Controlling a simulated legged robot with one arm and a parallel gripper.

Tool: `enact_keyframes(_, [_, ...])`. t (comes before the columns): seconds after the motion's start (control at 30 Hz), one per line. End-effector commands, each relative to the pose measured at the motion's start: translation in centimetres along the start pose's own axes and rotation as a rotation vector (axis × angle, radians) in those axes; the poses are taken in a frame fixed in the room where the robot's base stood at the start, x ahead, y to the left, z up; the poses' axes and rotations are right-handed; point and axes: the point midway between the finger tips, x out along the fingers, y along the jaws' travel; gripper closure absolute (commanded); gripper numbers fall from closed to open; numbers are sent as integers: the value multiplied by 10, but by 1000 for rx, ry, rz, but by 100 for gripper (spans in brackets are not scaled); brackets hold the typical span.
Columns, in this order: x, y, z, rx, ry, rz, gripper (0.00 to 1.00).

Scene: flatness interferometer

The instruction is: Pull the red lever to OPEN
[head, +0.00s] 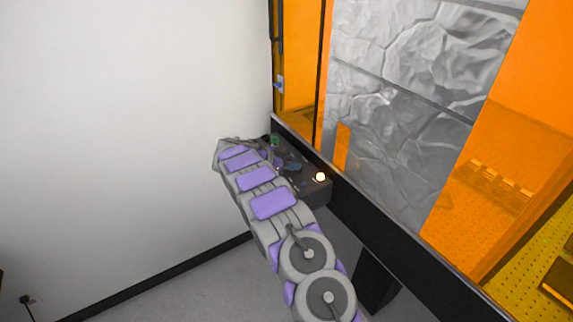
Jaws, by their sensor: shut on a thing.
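My gripper (267,154) shows only in small part, at the far end of my arm beside the dark control panel (316,188). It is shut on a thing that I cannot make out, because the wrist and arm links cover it. I see no red lever and no OPEN marking in this view. The panel carries a glowing pale yellow round light (320,177), a dark bluish knob-like part (293,167) and a small green part (274,140) near its far end.
The panel sits against the black frame (400,249) of an enclosure with orange panes (520,150) and a grey stone-like panel (400,85). A white wall (120,110) stands to the left. Grey floor (190,285) is clear at lower left. A dark leg (375,283) stands below the frame.

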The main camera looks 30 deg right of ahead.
Motion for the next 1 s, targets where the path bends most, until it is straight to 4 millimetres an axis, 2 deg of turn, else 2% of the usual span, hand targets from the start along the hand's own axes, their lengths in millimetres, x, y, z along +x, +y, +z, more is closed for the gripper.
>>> enact_keyframes(0.03, [0, 1, 6, -4, 9, -8, 100])
enact_keyframes(0.73, [0, 10, 8, -1, 64, -14, 100])
enact_keyframes(0.77, [0, 10, 8, -1, 64, -14, 75])
enact_keyframes(0.93, [0, 10, 7, 1, 66, -13, 59])
enact_keyframes(1.0, [0, 11, 5, 3, 66, -13, 58])
